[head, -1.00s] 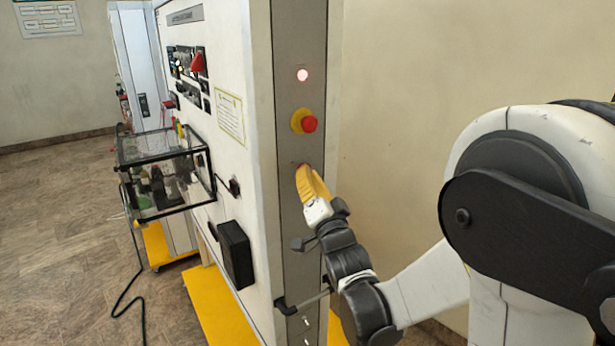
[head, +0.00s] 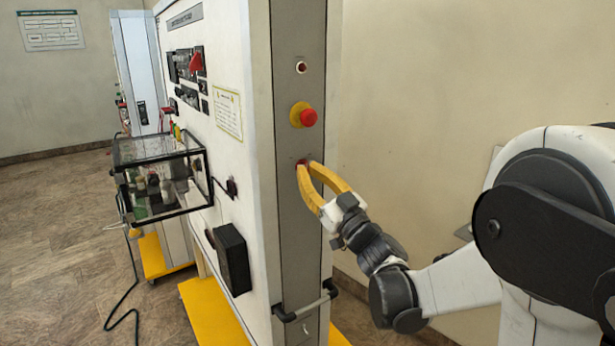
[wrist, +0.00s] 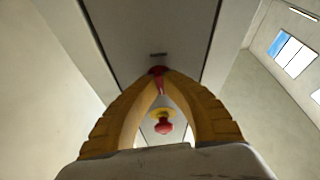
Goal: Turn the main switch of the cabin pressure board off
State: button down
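The main switch (head: 301,162) is a small red knob on the grey end strip of the cabin pressure board (head: 304,230), below the emergency stop. My gripper (head: 308,165) has its yellow fingertips closed together around the switch, which they partly hide. In the wrist view the two fingers of my gripper (wrist: 161,75) converge on the red main switch (wrist: 158,71), with part of the red handle showing between them. The round lamp (head: 301,67) at the top of the strip is dark.
A red emergency stop (head: 308,117) on a yellow base sits just above my gripper. A black handle (head: 305,302) crosses the strip lower down. A clear box (head: 160,180) and a black box (head: 232,258) stick out from the board's front. The floor at left is mostly open.

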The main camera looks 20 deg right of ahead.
jog(key=shift+d+r+n+g+y, duration=0.1)
jog(key=shift+n+g+y, duration=0.5)
jog(key=shift+n, duration=1.15)
jog(key=shift+a+f+n+g+y, duration=0.1)
jog(key=shift+n+g+y, duration=0.5)
jog(key=shift+n, duration=1.1)
jog(key=shift+d+r+n+g+y, duration=0.1)
jog(key=shift+n+g+y, duration=0.5)
jog(key=shift+n, duration=1.15)
jog(key=shift+n+y, duration=0.3)
jog(key=c, duration=1.6)
grip_release()
jog(key=shift+o, duration=0.2)
jog(key=v, duration=1.2)
jog(key=shift+r, duration=0.15)
